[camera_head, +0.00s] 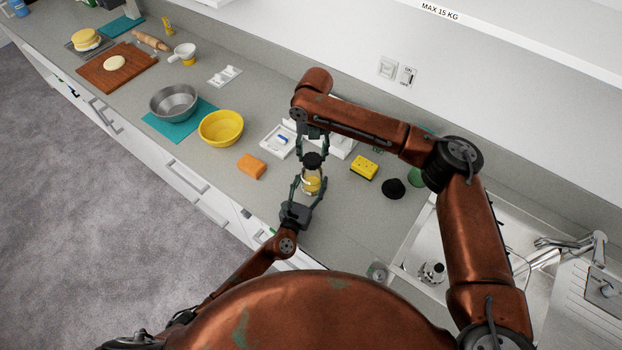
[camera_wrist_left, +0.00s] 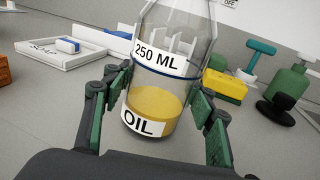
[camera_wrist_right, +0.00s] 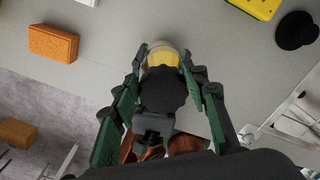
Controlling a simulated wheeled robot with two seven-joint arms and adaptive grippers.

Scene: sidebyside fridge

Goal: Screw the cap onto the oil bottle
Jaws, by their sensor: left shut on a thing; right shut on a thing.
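The oil bottle (camera_head: 311,181) is clear, with yellow oil in its lower part. In the left wrist view the bottle (camera_wrist_left: 160,85) carries "250 ML" and "OIL" labels and looks slightly tilted. My left gripper (camera_head: 306,196) is shut around the bottle's lower body from the front. The dark cap (camera_head: 313,160) is at the bottle's top. In the right wrist view the cap (camera_wrist_right: 160,92) covers much of the bottle from above. My right gripper (camera_head: 312,152) points down and is shut on the cap. Whether the cap's threads are engaged is hidden.
An orange sponge (camera_head: 251,167) and yellow bowl (camera_head: 221,128) lie left of the bottle. A white soap tray (camera_head: 272,147) stands behind. A yellow sponge (camera_head: 364,167) and a black round object (camera_head: 392,189) lie right, before the sink (camera_head: 420,240).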

